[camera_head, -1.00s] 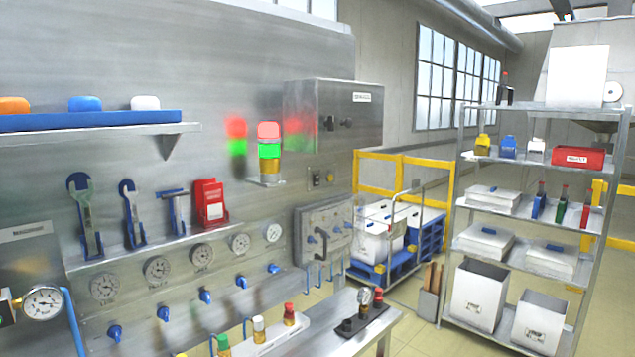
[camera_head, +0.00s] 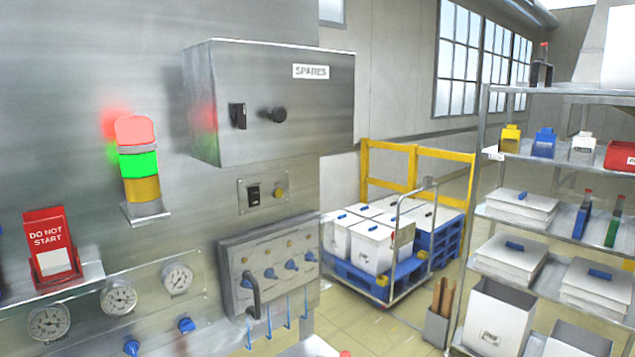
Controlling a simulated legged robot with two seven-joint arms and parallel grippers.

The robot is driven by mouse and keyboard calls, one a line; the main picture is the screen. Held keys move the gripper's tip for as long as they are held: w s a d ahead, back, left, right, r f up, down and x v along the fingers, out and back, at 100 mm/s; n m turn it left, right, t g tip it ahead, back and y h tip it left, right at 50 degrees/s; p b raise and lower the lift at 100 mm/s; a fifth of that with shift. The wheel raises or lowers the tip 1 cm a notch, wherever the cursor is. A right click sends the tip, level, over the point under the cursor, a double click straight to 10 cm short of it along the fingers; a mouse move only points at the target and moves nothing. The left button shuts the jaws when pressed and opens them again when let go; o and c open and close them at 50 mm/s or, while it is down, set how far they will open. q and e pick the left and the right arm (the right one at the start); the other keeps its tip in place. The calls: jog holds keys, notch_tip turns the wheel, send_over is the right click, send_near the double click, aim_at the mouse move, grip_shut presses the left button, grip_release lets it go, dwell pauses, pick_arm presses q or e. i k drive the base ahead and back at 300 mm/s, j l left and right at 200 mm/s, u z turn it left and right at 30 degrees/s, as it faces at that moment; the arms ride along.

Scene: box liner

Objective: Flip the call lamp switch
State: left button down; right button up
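The call lamp (camera_head: 139,163) is a stacked light of red, green and amber on a small bracket on the steel wall, at the left; its green section looks bright. To its right, below the spares cabinet, a small plate carries a black rocker switch (camera_head: 253,196) and a yellowish round knob (camera_head: 279,193). I cannot read any label on this plate. Neither of my grippers shows in this view.
The grey spares cabinet (camera_head: 285,75) juts out above the switch plate. A valve panel (camera_head: 270,268) with blue handles juts out below it. A cart (camera_head: 362,284) and shelving (camera_head: 476,215) stand at right.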

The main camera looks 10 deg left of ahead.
aim_at(254, 200)
jog(key=i+l, duration=0.3)
jog(key=i, duration=0.15)
jog(key=i+l, duration=0.25)
jog(key=i, duration=0.15)
jog(key=l+z, duration=0.05)
